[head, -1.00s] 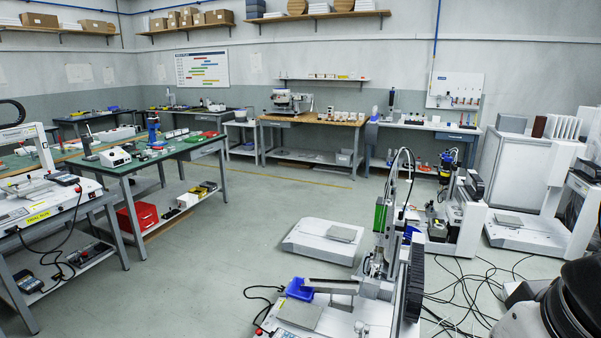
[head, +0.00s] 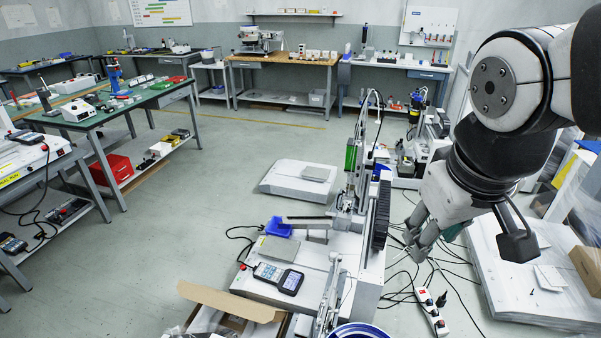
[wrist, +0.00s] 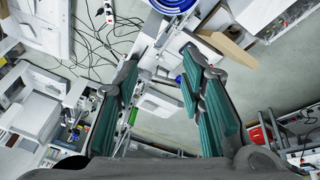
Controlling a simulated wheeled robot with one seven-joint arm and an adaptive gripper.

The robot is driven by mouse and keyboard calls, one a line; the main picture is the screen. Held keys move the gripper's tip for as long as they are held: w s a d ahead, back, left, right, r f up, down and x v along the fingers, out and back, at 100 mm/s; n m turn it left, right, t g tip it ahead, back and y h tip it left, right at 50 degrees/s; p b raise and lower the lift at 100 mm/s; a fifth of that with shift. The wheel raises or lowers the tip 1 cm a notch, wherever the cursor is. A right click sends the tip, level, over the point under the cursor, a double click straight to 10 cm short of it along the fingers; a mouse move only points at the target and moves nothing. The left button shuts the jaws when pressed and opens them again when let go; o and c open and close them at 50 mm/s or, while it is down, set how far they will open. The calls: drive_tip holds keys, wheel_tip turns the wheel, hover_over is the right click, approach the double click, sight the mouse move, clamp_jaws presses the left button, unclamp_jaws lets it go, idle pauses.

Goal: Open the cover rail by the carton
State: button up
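An open brown carton (head: 232,303) stands at the lower front of the head view. A narrow pale metal rail (head: 328,300) rises just right of it, beside the white gantry machine (head: 355,275); I cannot tell for sure that it is the cover rail. My gripper (head: 415,245) is in the air to the right of the machine, apart from it and empty. In the wrist view my gripper (wrist: 158,58) has its teal-padded fingers spread wide. The carton (wrist: 226,48) shows beyond the fingers at the upper right.
A blue-rimmed round thing (head: 358,331) is at the bottom edge, right of the carton. A handheld pendant (head: 290,282) lies on the machine. Loose cables and a power strip (head: 431,312) lie on the floor to the right.

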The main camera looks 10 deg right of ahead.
drive_tip(key=w+d+f+n+h+b, duration=0.1)
drive_tip(key=w+f+n+b, duration=0.15)
drive_tip(key=w+f, duration=0.45)
drive_tip(key=w+d+f+n+b, duration=0.1)
drive_tip(key=w+d+f+b, duration=0.1)
drive_tip(key=w+f+b, duration=0.35)
drive_tip(key=n+g+y+b, duration=0.2)
drive_tip(key=n+b, duration=0.8)
drive_tip(key=b, duration=0.2)
hover_over(337, 310)
drive_tip(key=s, duration=0.2)
wheel_tip(337, 310, down, 50)
drive_tip(key=f+b, duration=0.1)
drive_tip(key=f, duration=0.3)
drive_tip(key=w+f+b, duration=0.1)
drive_tip(key=f+b, duration=0.1)
drive_tip(key=f, duration=0.2)
drive_tip(key=w+f+b, duration=0.1)
drive_tip(key=f, duration=0.4)
drive_tip(key=shift+f, duration=0.1)
drive_tip(key=shift+c, duration=0.2)
clamp_jaws()
